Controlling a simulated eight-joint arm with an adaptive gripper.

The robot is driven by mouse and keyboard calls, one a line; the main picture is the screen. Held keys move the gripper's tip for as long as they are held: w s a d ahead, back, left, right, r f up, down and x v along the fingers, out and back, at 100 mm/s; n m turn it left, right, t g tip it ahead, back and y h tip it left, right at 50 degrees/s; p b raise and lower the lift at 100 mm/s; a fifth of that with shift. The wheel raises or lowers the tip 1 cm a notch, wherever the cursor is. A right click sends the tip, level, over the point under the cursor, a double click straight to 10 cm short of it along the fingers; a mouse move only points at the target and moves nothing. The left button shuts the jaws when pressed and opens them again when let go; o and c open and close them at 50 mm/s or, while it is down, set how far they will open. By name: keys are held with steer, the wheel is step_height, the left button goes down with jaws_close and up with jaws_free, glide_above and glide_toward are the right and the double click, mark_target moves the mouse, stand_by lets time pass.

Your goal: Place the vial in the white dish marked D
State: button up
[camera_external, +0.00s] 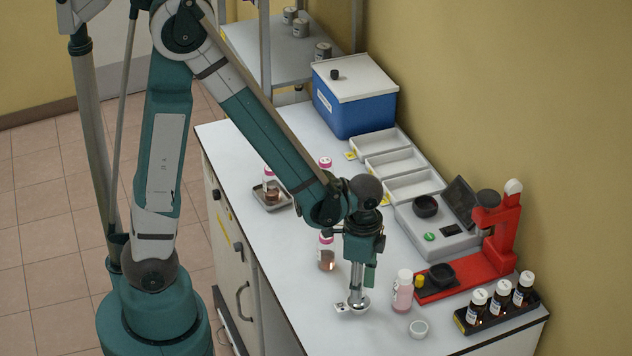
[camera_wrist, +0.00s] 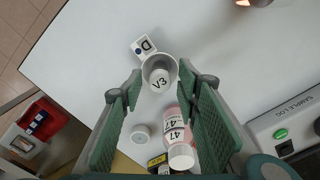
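The white dish (camera_wrist: 147,63) stands on the bench with a tag marked D (camera_wrist: 144,46) beside its rim. The vial (camera_wrist: 160,78), its white cap marked V3, is upright inside the dish in the wrist view. In the external view the vial is a slim pale shape (camera_external: 356,284) rising from the dish (camera_external: 357,308), partly hidden by my gripper (camera_external: 363,273). In the wrist view my gripper (camera_wrist: 160,86) is above the dish, with its green fingers spread on either side of the vial and gaps showing between. Contact at the vial's lower body is hidden.
A rack of brown bottles (camera_external: 498,315), a red press (camera_external: 498,235) and a grey instrument (camera_external: 430,235) line the right side. An amber vial (camera_external: 326,255) stands behind my gripper.

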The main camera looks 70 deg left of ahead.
step_height(320, 180, up, 10)
steer(key=p, duration=0.1)
stand_by(0.6)
steer(key=shift+f, duration=0.1)
stand_by(0.3)
steer(key=shift+a, duration=0.1)
steer(key=s+a+r+n+t, duration=0.3)
steer(key=s+r, duration=0.1)
steer(key=r, duration=0.4)
steer(key=s+a+r+n+t, duration=0.3)
steer(key=s+r+n+t, duration=0.1)
steer(key=r, duration=0.4)
steer(key=shift+s+r+n, duration=0.2)
steer(key=shift+s+n, duration=0.1)
stand_by(0.4)
